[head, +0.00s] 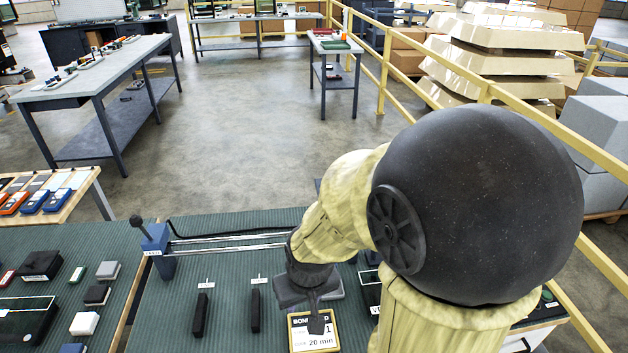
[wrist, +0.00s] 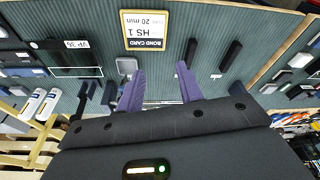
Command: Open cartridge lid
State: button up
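I cannot tell for certain which item is the cartridge or its lid. A small grey block (wrist: 126,65) lies beside my left fingertip in the wrist view, partly hidden by it. My gripper (wrist: 160,72) is open, with two purple-grey fingers apart and only green mat visible between them. In the head view my gripper (head: 313,305) points down over the bench, just above the yellow-edged bond card (head: 313,340). My arm hides part of the bench to the right.
Two black bars (head: 200,315) (head: 255,310) lie left of my gripper. A blue block (head: 157,250) with metal rods spans the bench's back edge. Small boxes crowd the left bench. A yellow railing (head: 485,90) runs along the right.

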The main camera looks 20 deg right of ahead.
jog(key=shift+s+d, duration=0.1)
jog(key=shift+d, duration=0.05)
jog(key=shift+o, duration=0.7)
jog(key=shift+s+d, duration=0.1)
jog(key=shift+s, duration=0.15)
jog(key=w+d+n+t, duration=0.1)
jog(key=w+d+t, duration=0.7)
jog(key=w+d, duration=0.5)
jog(key=s+d+r+t+y, duration=0.2)
jog(key=s+d+r+t, duration=0.1)
jog(key=d+r+t, duration=0.2)
jog(key=shift+s+d+t, duration=0.15)
jog(key=shift+d+t, duration=0.45)
jog(key=shift+t, duration=0.5)
jog(key=shift+p, duration=0.3)
